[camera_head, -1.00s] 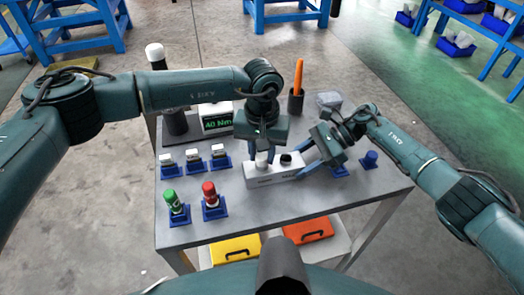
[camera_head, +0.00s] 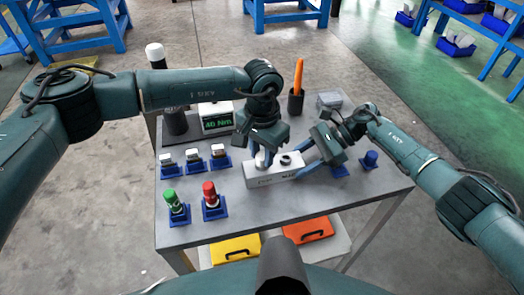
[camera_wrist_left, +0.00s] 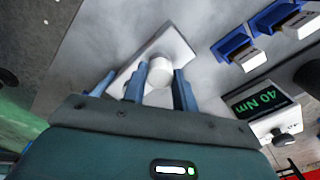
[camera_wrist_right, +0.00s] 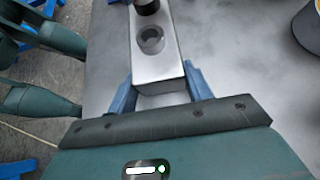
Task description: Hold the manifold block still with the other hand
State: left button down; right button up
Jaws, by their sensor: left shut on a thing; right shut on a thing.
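The light grey manifold block (camera_head: 262,181) lies on the table near its middle. A dark round port (camera_wrist_right: 151,40) shows in its top. My right gripper (camera_wrist_right: 160,92) is shut on the block's right end, one finger on each side. My left gripper (camera_head: 263,158) comes down from above over the block's left part. It is shut on a white round fitting (camera_wrist_left: 160,70), which stands upright on the block between the fingers. The fitting's lower end is hidden, so I cannot tell how deep it sits.
A display reading 40 Nm (camera_head: 217,122) stands behind. Blue holders with white-topped parts stand left of the block. A green part (camera_head: 174,201) and a red part (camera_head: 210,195) stand in front left. A blue piece (camera_head: 370,159) is at right. An orange-handled tool (camera_head: 298,76) stands behind.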

pick_arm(q)
jog(key=c, duration=1)
grip_release()
jog(key=shift+c, duration=0.9)
jog(key=n, duration=0.5)
jog(key=shift+n, duration=0.3)
jog(key=n, duration=0.6)
jog(key=shift+n, duration=0.3)
jog(key=n, duration=1.3)
jog(key=shift+n, duration=0.3)
